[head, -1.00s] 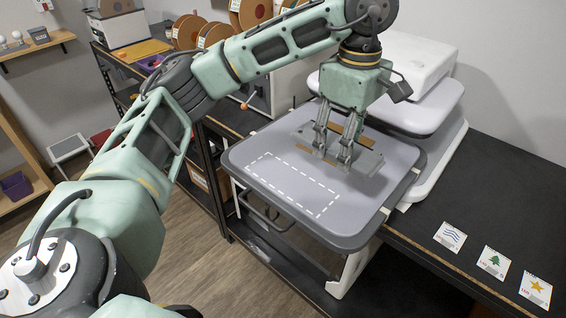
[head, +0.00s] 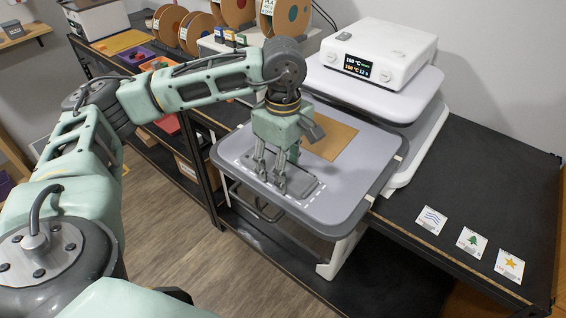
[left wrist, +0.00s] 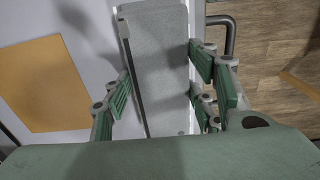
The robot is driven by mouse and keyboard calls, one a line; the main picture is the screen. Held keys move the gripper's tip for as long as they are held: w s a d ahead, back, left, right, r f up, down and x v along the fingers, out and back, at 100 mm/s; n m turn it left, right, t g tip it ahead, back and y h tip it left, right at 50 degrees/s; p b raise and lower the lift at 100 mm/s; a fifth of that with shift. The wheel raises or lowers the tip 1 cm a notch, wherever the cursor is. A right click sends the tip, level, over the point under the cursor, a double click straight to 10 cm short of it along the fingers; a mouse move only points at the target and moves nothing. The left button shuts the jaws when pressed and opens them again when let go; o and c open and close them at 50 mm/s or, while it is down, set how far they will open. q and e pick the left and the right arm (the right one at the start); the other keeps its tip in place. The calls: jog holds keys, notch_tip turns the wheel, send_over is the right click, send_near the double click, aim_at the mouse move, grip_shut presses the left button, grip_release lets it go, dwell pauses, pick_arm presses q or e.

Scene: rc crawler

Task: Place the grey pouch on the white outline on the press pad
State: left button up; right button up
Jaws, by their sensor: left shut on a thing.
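The grey pouch (head: 305,186) is a flat, long block over the front left part of the grey press pad (head: 350,190). It also shows in the left wrist view (left wrist: 158,60). My left gripper (head: 269,180) points down and is shut on the pouch, with fingers on both long sides. I cannot tell whether the pouch touches the pad. My right gripper is not in view.
A flat tan sheet (head: 332,140) lies on the pad behind the pouch. The white press (head: 375,50) with a lit display stands behind. Three picture cards (head: 471,242) lie on the black bench at right. Spools and bins stand on the left bench.

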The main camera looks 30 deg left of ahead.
pick_arm(q)
jog(key=shift+d+f, duration=0.1)
jog(key=o, duration=1.1)
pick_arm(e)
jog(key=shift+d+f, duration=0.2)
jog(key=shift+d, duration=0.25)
pick_arm(q)
jog(key=shift+r, duration=0.25)
jog(key=shift+w+r, duration=0.1)
jog(key=shift+r, duration=0.15)
jog(key=shift+r+b, duration=0.75)
jog(key=shift+r, duration=4.95)
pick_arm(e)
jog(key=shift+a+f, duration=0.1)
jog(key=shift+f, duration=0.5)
